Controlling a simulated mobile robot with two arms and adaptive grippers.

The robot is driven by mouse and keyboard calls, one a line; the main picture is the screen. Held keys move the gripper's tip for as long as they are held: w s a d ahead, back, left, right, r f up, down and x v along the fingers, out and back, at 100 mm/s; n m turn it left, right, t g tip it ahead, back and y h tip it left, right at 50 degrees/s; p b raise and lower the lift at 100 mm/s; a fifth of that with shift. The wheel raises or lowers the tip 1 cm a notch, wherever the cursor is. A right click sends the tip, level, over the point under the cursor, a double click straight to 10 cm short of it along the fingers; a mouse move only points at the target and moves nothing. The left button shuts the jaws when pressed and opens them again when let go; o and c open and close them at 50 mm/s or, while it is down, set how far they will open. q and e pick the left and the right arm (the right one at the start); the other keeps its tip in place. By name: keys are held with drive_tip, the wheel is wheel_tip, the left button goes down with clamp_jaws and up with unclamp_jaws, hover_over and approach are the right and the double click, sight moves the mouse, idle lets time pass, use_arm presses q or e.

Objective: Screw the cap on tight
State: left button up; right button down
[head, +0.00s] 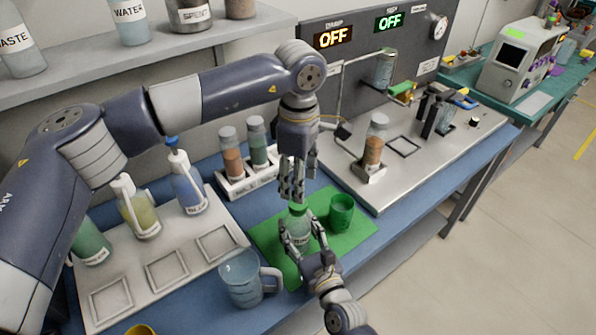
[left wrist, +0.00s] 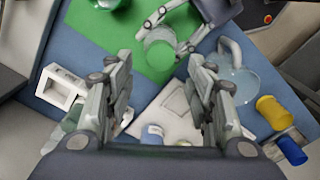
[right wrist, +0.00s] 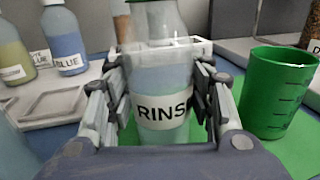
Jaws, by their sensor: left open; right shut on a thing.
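A clear bottle with a label reading "RINS" (right wrist: 163,108) stands upright on the green mat (head: 362,235). A green cap (head: 297,209) sits on top of the bottle; I cannot tell how tightly it sits. My right gripper (head: 298,247) is shut on the bottle's body, one finger on each side. My left gripper (head: 292,192) points down just above the cap, with its fingers apart and nothing between them. In the left wrist view the cap (left wrist: 160,54) shows beyond the open fingers.
A green beaker (head: 341,212) stands close to the right of the bottle. A clear jug (head: 243,280) is at front left. A white rack (head: 262,181) with two vials is behind. Wash bottles (head: 187,185) stand on a white tray (head: 125,272) at left.

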use_arm(q)
drive_tip(key=n, duration=0.6)
drive_tip(key=shift+r, duration=0.2)
drive_tip(key=n, duration=0.5)
drive_tip(key=shift+r, duration=0.2)
drive_tip(key=n, duration=0.5)
drive_tip(key=shift+r+n, duration=0.2)
drive_tip(key=shift+n, duration=0.1)
drive_tip(key=n, duration=0.3)
drive_tip(key=shift+a+r+n, duration=0.1)
drive_tip(key=shift+r+n, duration=0.05)
drive_tip(key=shift+n, duration=0.25)
drive_tip(key=shift+f, duration=4.05)
drive_tip(key=shift+c, duration=0.4)
